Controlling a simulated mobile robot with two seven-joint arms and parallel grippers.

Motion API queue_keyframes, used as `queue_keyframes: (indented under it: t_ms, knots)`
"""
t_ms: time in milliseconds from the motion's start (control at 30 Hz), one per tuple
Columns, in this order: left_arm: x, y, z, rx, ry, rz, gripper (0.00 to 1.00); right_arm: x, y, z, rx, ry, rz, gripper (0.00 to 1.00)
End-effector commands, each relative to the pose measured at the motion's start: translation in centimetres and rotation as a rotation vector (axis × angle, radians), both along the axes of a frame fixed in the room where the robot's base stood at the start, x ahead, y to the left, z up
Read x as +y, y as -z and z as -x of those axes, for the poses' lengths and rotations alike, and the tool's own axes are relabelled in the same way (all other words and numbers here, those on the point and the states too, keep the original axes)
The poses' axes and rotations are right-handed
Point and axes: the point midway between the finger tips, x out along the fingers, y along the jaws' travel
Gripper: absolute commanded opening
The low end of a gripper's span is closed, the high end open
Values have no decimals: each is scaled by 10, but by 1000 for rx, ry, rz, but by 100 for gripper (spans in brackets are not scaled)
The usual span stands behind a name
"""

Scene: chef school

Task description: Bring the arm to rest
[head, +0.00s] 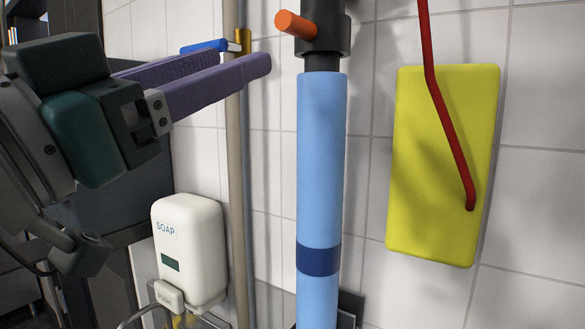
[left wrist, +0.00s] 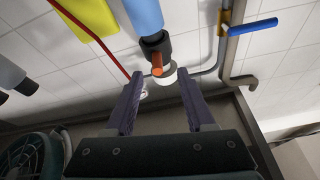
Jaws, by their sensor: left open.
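My left gripper (head: 243,60) reaches in from the upper left in the head view. Its two purple fingers are spread and point to the right, with nothing between them. The left wrist view shows the same open, empty fingers (left wrist: 160,85), with the wall and pipes beyond them. The forearm and the rest of the left arm are partly cut off by the head view's left edge. My right gripper does not show in either view.
A light blue cylinder (head: 321,160) with an orange handle (head: 295,24) stands right of the fingers. A blue valve lever (head: 204,46) appears behind them. A soap dispenser (head: 189,250) is below. A yellow board (head: 440,200) and red rod (head: 445,110) are right.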

Motion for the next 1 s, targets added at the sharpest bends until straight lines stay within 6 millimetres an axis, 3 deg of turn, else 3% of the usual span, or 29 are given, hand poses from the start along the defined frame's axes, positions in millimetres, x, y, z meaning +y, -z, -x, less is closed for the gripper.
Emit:
queue_keyframes:
  t_ms: [67,133,267,300,400,500,600,633,667,700,800,1000]
  knots:
    - [11,23,-5,96,-73,2,55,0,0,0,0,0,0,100]
    - [29,60,-8,246,-178,-12,55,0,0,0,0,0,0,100]
    - [67,154,15,619,-364,-94,55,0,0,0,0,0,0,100]
    - [76,182,30,738,-404,-127,55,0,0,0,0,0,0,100]
    - [94,241,79,1016,-460,-219,55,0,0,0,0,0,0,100]
    - [104,285,137,1274,-470,-308,55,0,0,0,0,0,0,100]
    - [109,313,200,1514,-441,-392,55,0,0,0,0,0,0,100]
    - [110,319,220,1585,-426,-416,55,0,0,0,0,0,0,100]
    - [110,296,222,1594,-421,-425,55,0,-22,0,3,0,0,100]
    - [110,270,218,1579,-425,-424,55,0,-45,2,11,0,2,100]
    - [110,232,217,1577,-426,-424,55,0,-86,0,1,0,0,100]
    - [110,178,216,1576,-427,-424,55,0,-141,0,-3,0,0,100]
